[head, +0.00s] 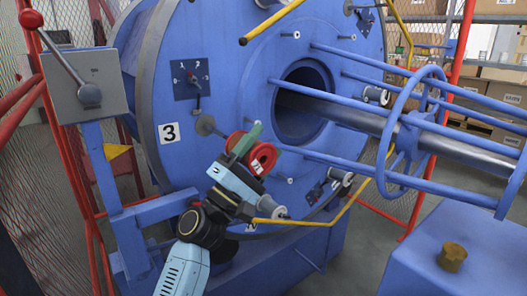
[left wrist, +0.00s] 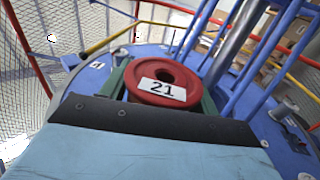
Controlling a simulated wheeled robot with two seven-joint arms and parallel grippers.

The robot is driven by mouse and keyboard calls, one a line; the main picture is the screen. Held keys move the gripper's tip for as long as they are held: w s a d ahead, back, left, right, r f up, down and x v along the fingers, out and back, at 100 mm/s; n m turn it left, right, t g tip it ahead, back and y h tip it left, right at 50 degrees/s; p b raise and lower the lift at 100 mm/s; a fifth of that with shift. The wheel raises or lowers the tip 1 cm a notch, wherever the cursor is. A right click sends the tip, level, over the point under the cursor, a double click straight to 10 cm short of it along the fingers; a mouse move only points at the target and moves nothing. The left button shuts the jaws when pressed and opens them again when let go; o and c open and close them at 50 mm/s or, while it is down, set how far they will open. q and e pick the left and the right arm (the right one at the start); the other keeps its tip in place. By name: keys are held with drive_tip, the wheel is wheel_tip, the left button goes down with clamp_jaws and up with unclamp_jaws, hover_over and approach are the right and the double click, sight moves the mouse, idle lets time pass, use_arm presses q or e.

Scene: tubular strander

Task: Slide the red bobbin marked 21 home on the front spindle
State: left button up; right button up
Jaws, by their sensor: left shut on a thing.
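The red bobbin marked 21 (head: 264,157) is held in front of the blue drum face in the head view. It also shows in the left wrist view (left wrist: 163,86), its white label and dark centre hole facing the camera. My left gripper (head: 246,147) is shut on it, with green fingers on both sides of it in the wrist view. The bobbin looks apart from this spindle, though the gripper partly hides the gap. My right gripper is not in view.
Blue bars and a ring cage (head: 408,125) surround the central shaft (head: 455,152) at right. Grey bobbins (head: 376,95) sit on other drum spindles. Yellow rods (head: 335,215) cross near my arm. A lever box (head: 85,85) stands at left, a blue cabinet (head: 470,245) at lower right.

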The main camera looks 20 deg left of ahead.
sight(217, 134)
use_arm(q)
drive_tip(key=shift+r+b, duration=0.15)
drive_tip(key=shift+b, duration=0.7)
idle(1.6)
drive_tip(key=shift+a, duration=0.1)
drive_tip(key=shift+w+a+b, duration=0.85)
drive_tip(key=shift+a, duration=0.25)
drive_tip(key=shift+w+a+b, duration=0.85)
drive_tip(key=shift+a, duration=0.25)
drive_tip(key=w+a+b, duration=0.6)
drive_tip(key=a+b, duration=0.1)
drive_tip(key=a, duration=0.1)
drive_tip(key=shift+w, duration=0.2)
idle(1.8)
drive_tip(key=shift+a, duration=0.1)
drive_tip(key=o, duration=1.6)
drive_tip(key=shift+o, duration=0.5)
drive_tip(key=shift+f, duration=0.2)
